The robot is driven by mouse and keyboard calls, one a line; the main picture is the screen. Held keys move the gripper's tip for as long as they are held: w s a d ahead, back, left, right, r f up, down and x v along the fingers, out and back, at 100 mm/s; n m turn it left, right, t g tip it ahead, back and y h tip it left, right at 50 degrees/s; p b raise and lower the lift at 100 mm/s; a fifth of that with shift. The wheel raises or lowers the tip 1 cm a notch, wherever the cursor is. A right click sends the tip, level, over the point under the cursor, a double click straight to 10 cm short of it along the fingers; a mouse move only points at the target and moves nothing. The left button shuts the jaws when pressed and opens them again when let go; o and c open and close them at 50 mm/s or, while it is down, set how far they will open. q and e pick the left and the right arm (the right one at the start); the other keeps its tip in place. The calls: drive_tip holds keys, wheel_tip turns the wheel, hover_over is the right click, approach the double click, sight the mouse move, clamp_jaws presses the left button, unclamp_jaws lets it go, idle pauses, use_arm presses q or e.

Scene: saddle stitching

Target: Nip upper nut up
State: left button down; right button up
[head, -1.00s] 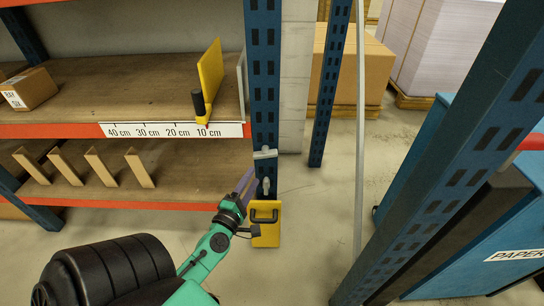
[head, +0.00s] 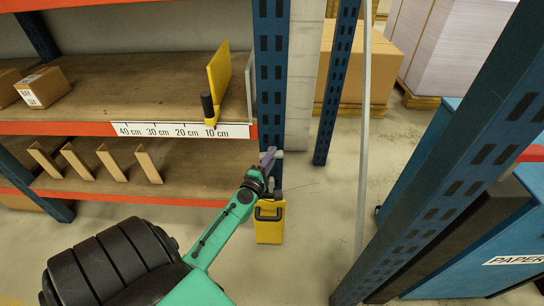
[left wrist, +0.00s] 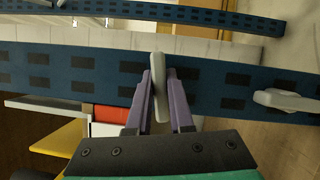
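The upper nut (left wrist: 158,88) is a grey wing-shaped piece on the blue post (left wrist: 215,88). In the left wrist view it stands between the two purple fingers of my left gripper (left wrist: 159,85), with a narrow gap visible beside it. In the head view my left gripper (head: 268,160) is at the post, just below the upper shelf edge, and the grey end of the upper nut (head: 279,154) shows beside it. A second grey nut (left wrist: 284,100) sits apart on the post, to the right in the left wrist view. My right gripper is out of view.
A yellow block with a dark handle (head: 270,228) hangs at the post below my gripper. A yellow plate (head: 217,80) stands on the upper shelf (head: 130,90) by a centimetre scale (head: 180,130). A blue upright (head: 450,150) stands at right. Floor lies between.

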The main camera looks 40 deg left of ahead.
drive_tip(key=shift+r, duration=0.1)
